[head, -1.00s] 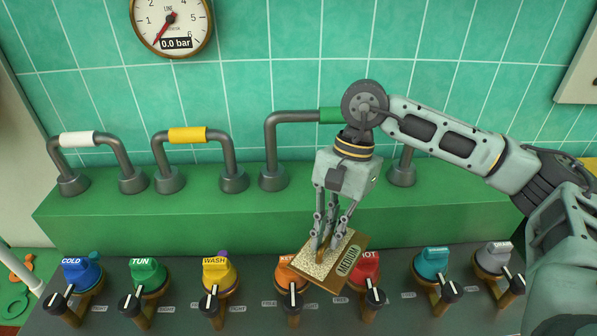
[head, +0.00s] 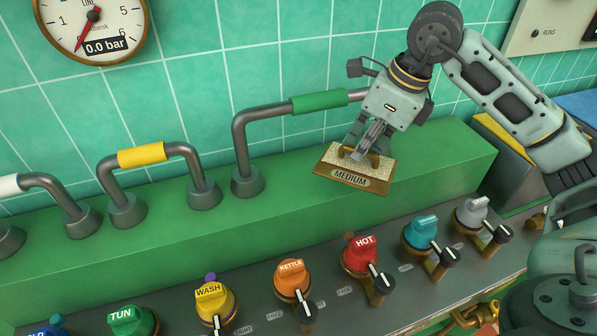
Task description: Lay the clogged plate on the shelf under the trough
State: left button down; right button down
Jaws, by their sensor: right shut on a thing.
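My right gripper (head: 372,147) is shut on the plate (head: 335,155), holding it by a handle on its face. The plate is flat with a speckled, grainy surface, a brown edge and a label reading MEDIUM. It hangs tilted in front of the green ledge, above the row of valves. I cannot tell from here how clogged it is. No shelf under a trough can be made out. My left gripper is not in view.
A green ledge (head: 290,225) carries bent pipes with white, yellow (head: 141,157) and green (head: 319,101) sleeves. Below it, coloured valves, among them KETTLE (head: 291,275) and HOT (head: 362,254), stick up from a grey panel. A gauge (head: 92,22) on the tiled wall reads 0.0 bar.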

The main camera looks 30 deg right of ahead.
jog(key=w+a+f+p, duration=0.1)
jog(key=w+a, duration=0.1)
jog(key=w+a+f+p, duration=0.1)
jog(key=a+f, duration=0.1)
jog(key=a, duration=0.1)
jog(key=w+a+f, duration=0.2)
jog(key=shift+w+a+f+p, duration=0.1)
jog(key=shift+w+a+p, duration=0.1)
jog(key=shift+w+p, duration=0.2)
notch_tip(320, 180, down, 4)
jog(key=shift+s+r+p, duration=0.1)
jog(key=shift+r+p, duration=0.05)
jog(key=shift+p, duration=0.55)
jog(key=shift+d, duration=0.1)
jog(key=shift+f, duration=0.2)
jog(key=shift+f, duration=0.15)
jog(key=c, duration=1.8)
grip_release()
jog(key=shift+s, duration=0.1)
jog(key=shift+c, duration=0.2)
